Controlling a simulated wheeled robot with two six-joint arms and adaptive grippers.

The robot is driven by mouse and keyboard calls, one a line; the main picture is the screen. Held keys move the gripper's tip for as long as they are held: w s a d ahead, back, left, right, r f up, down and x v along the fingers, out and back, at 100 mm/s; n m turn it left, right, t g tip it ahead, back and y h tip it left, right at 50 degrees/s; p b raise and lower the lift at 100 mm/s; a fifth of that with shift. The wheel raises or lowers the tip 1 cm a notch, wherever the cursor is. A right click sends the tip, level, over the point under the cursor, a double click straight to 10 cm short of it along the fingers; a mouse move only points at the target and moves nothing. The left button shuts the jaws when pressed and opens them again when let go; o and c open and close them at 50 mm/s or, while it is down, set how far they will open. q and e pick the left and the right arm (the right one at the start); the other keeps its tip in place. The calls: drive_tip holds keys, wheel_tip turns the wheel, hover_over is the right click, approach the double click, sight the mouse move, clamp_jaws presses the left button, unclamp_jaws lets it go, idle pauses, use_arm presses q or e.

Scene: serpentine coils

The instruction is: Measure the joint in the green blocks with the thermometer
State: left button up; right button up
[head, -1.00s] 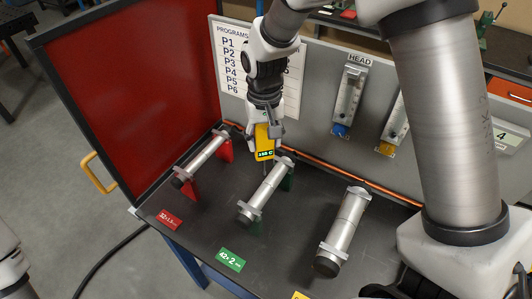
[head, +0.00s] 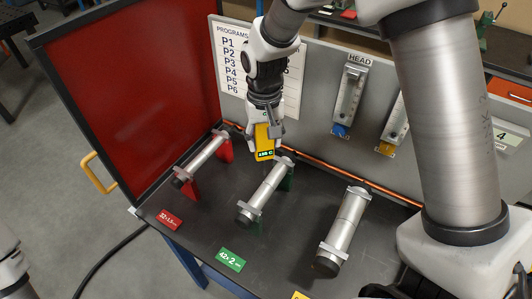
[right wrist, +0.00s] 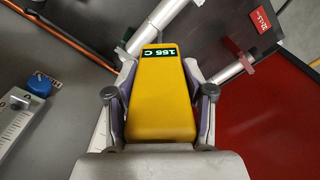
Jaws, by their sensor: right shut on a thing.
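My right gripper (head: 265,128) is shut on the yellow thermometer (head: 265,143), which has a small dark display with green digits. In the right wrist view the thermometer (right wrist: 160,95) sits between both fingers, and its display reads about 155 C. It is held above the far part of the middle tube (head: 264,189), which rests in the green blocks (head: 287,181). The thermometer's lower tip is hard to make out, so I cannot tell whether it touches the tube. The joint is too small to make out clearly. My left gripper is not in view.
A tube in red blocks (head: 226,150) lies to the left, and a thicker tube (head: 344,226) to the right. A green label (head: 231,259) and a red label (head: 169,219) lie at the front. A red panel (head: 135,80) bounds the left; a grey board (head: 325,125) stands behind.

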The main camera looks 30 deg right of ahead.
sight(265, 157)
idle(0.4)
drive_tip(key=shift+f+b, duration=0.95)
drive_tip(key=shift+f, duration=1.05)
drive_tip(key=shift+s+f, duration=0.1)
drive_tip(key=shift+f, duration=0.1)
drive_tip(key=shift+f, duration=0.8)
idle(1.2)
